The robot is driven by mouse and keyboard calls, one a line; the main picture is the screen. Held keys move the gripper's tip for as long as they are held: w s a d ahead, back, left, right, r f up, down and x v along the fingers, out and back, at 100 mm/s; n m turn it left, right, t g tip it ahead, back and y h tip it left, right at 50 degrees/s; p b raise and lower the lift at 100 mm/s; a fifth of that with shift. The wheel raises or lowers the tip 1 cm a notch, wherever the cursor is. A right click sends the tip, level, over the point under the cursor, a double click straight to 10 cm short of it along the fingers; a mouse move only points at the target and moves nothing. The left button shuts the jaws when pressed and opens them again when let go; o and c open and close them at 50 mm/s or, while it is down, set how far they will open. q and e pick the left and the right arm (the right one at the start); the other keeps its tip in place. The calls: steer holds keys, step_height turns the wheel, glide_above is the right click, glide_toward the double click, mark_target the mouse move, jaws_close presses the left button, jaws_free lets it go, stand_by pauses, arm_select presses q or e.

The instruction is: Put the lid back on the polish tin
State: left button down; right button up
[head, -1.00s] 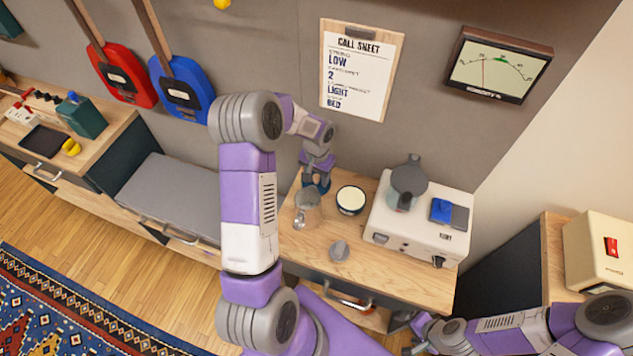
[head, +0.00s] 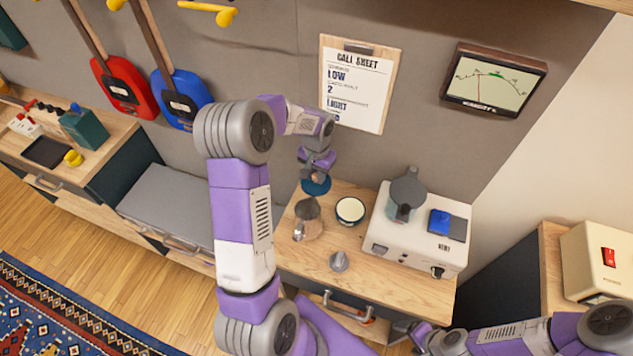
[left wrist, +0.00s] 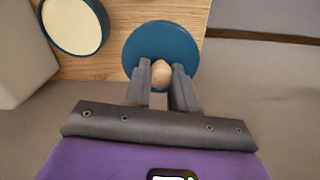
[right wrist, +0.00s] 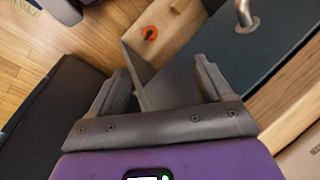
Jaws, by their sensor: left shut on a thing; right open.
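The open polish tin (head: 350,211) stands on the wooden counter, round with a dark rim and cream-coloured contents. It also shows at the upper left of the left wrist view (left wrist: 74,25). My left gripper (head: 316,176) is shut on the wooden knob of the blue lid (head: 316,186), seen between the fingers in the left wrist view (left wrist: 160,74). It holds the round lid above the counter's back left part, left of the tin and apart from it. My right gripper (right wrist: 165,85) is open and empty beside the cabinet and its drawer.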

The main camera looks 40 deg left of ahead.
mark_target(324, 184)
arm_select(q)
steer(key=shift+m, duration=0.4)
steer(key=d+r, duration=0.1)
steer(key=r, duration=0.1)
steer(key=d+r, duration=0.1)
steer(key=shift+w+d+r+p, duration=0.1)
steer(key=shift+w+d+p, duration=0.2)
steer(key=shift+p, duration=0.1)
steer(key=d+m+p, duration=0.1)
steer(key=d+m, duration=0.1)
steer(key=d, duration=0.8)
steer(key=shift+w+f+b, duration=0.1)
steer(key=shift+f+b, duration=2.15)
steer(key=shift+f, duration=0.95)
steer(key=shift+f, duration=0.15)
steer(key=shift+c, duration=1.9)
jaws_free()
